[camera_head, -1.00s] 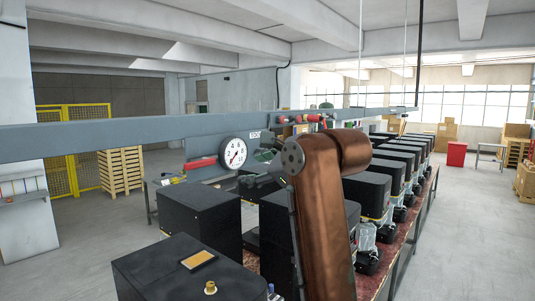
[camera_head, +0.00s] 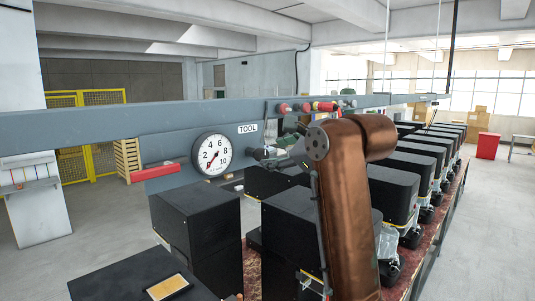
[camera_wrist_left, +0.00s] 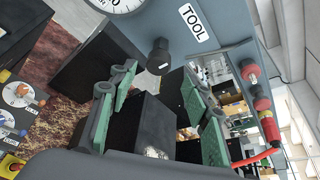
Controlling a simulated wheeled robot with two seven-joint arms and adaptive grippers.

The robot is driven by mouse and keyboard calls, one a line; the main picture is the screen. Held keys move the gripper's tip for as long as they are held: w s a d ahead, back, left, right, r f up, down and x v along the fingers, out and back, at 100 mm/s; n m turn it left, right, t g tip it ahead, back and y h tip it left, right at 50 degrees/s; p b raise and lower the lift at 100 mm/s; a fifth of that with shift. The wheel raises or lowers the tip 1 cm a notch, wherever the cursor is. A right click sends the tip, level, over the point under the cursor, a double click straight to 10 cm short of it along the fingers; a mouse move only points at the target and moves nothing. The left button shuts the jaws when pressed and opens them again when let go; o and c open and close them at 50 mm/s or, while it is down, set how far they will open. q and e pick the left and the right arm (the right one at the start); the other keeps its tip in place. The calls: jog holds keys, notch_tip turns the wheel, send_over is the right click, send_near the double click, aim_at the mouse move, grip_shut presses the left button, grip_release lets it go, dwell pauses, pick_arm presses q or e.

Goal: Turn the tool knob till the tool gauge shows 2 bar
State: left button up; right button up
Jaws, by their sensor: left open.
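The tool gauge (camera_head: 212,155) is a round white dial on the grey rail panel, left of the TOOL label (camera_head: 247,128). Its needle points down and left, at the low end of the scale below the 2. The dark tool knob (camera_head: 258,154) sticks out of the panel under the label. In the left wrist view the knob (camera_wrist_left: 158,57) shows beyond the green-padded fingers of my left gripper (camera_wrist_left: 158,88), roughly in line with the gap between them. The left gripper (camera_head: 284,152) is open and empty, apart from the knob. My right gripper is not in view.
A red handle (camera_head: 160,170) juts from the panel left of the gauge. Red fittings (camera_head: 322,106) sit on the rail above the gripper. Black boxes (camera_head: 197,215) stand below the panel, and a row of black machines (camera_head: 395,190) runs back to the right.

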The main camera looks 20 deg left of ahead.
aim_at(264, 155)
pick_arm(q)
jog(key=x, duration=0.4)
jog(key=shift+w+a+f, duration=0.15)
jog(key=shift+a+f, duration=0.1)
jog(key=shift+a, duration=0.1)
jog(key=shift+p+x, duration=0.3)
jog(key=shift+x, duration=0.85)
jog(key=shift+w+a, duration=0.1)
jog(key=shift+a, duration=0.05)
jog(key=c, duration=1.1)
jog(key=shift+c, duration=0.3)
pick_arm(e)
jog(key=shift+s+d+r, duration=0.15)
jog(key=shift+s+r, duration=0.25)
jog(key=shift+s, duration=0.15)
